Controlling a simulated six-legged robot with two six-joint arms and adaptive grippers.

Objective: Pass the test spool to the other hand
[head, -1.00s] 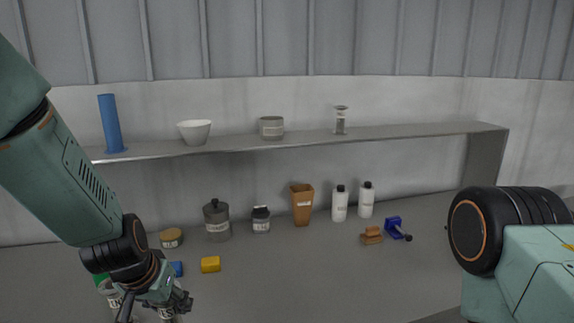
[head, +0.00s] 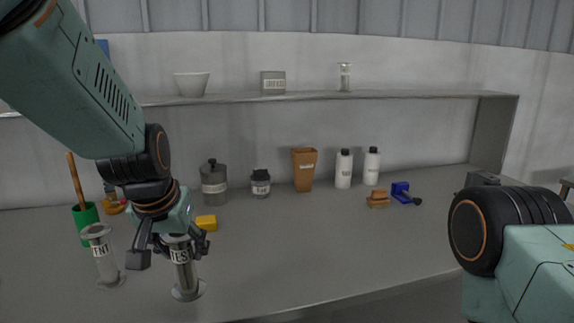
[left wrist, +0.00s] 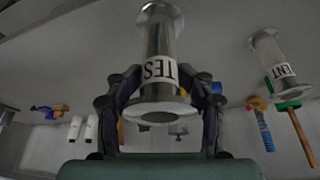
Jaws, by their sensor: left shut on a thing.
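The test spool (head: 186,275) is a grey metal spool with flanged ends and a white label reading "TES". It stands near the front left of the bench in the head view. My left gripper (head: 178,246) is shut around its upper part. In the left wrist view the spool (left wrist: 160,45) sits between the two fingers of my left gripper (left wrist: 160,88). I cannot tell whether its lower flange still touches the bench. My right arm shows at the right of the head view, but its gripper is out of frame.
A similar spool labelled "ENT" (head: 104,258) stands just left of the test spool. Jars, bottles and a brown beaker (head: 304,170) line the back. The bench's front right is clear.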

